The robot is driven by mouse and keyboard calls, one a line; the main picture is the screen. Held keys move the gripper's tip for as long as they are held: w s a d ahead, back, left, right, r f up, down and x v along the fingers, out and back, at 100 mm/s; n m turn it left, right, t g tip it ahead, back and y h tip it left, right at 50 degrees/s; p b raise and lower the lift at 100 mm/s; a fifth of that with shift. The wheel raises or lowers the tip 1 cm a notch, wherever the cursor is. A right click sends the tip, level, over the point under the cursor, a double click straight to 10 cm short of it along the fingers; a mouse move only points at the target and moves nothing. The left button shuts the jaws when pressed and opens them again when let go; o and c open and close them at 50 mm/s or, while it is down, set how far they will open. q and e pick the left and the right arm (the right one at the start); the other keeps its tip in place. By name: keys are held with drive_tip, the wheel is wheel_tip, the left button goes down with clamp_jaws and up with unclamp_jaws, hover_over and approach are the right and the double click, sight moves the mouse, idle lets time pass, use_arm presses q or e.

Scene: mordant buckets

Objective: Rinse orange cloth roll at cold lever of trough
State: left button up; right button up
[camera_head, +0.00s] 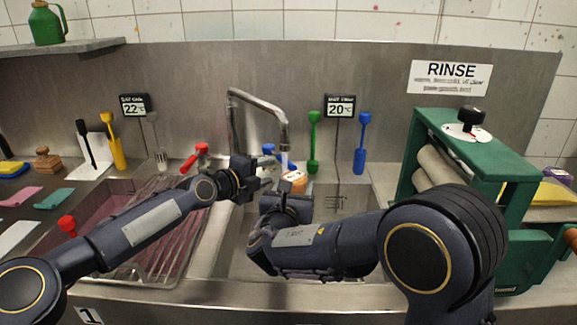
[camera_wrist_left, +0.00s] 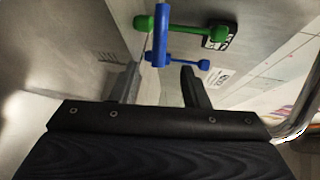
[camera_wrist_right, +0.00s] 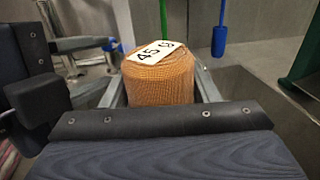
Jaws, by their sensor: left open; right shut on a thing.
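The orange cloth roll (camera_head: 298,186) is in my right gripper (camera_head: 288,196), over the trough (camera_head: 340,205). In the right wrist view the roll (camera_wrist_right: 160,82) sits between the fingers, with a white tag marked 45 on top. The blue cold lever (camera_head: 268,148) is at the back of the trough, partly hidden behind the grippers and roll. My left gripper (camera_head: 262,183) is open, just in front of the lever and left of the roll. In the left wrist view the blue lever (camera_wrist_left: 161,38) appears beyond the open fingertips, apparently untouched.
The steel faucet (camera_head: 262,98) arches above the grippers. A red lever (camera_head: 202,149) is to its left. A wire rack (camera_head: 170,235) covers the left basin. Green (camera_head: 313,140) and blue (camera_head: 361,145) tools hang behind. A green roller machine (camera_head: 455,135) stands right, close to my right arm.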

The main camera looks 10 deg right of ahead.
sight(286, 166)
use_arm(q)
drive_tip(key=x, duration=0.9)
drive_tip(key=shift+w+d+f, duration=0.1)
drive_tip(key=shift+w+d, duration=0.05)
drive_tip(key=shift+d, duration=0.15)
drive_tip(key=shift+c, duration=0.2)
clamp_jaws()
